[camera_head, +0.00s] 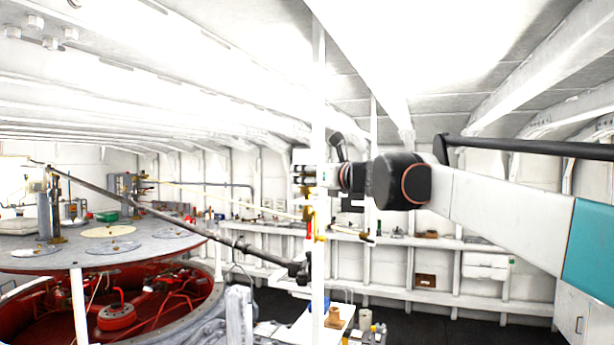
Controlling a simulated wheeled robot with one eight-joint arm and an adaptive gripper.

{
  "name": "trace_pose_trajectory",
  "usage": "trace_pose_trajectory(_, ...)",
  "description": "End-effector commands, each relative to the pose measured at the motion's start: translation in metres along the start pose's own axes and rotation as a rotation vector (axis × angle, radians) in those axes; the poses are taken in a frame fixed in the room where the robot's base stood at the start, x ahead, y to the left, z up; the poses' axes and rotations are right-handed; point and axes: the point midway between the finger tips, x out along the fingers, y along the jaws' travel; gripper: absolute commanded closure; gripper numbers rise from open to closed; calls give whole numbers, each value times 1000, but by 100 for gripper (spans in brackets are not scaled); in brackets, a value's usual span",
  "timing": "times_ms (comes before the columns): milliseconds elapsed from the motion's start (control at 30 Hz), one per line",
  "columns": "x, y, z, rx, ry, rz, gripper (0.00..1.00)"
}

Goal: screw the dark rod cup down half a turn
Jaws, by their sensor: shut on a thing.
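My arm comes in from the right, and my gripper (304,178) is at its left end, partly behind a thin white post. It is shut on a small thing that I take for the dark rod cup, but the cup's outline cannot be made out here. The fingertips are small and partly hidden. A long dark rod (165,217) slopes from the upper left down to a dark joint (300,270) below my gripper. Small red and brass-coloured parts (309,225) show between my gripper and that joint.
The white post (319,90) stands right by my gripper. A round grey table (60,254) over a red machine pit (160,300) fills the left. A shelf (450,243) with small items runs along the back wall. Dark floor (450,325) is clear at the lower right.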

Motion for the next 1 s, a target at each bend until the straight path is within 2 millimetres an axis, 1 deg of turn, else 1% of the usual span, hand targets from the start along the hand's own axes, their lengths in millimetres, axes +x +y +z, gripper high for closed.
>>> trace_pose_trajectory(133,0,0,0,0,0,0,90)
trace_pose_trajectory(167,0,0,0,0,0,0,59)
trace_pose_trajectory(200,0,0,0,0,0,1,50)
trace_pose_trajectory(233,0,0,0,0,0,1,44)
trace_pose_trajectory(567,-1,0,0,0,0,1,44)
trace_pose_trajectory(667,-6,-1,0,0,0,0,44)
trace_pose_trajectory(767,-17,-1,0,0,0,0,44)
trace_pose_trajectory(867,-34,-1,0,0,0,-1,44)
trace_pose_trajectory(1000,-62,-1,0,0,0,-2,44)
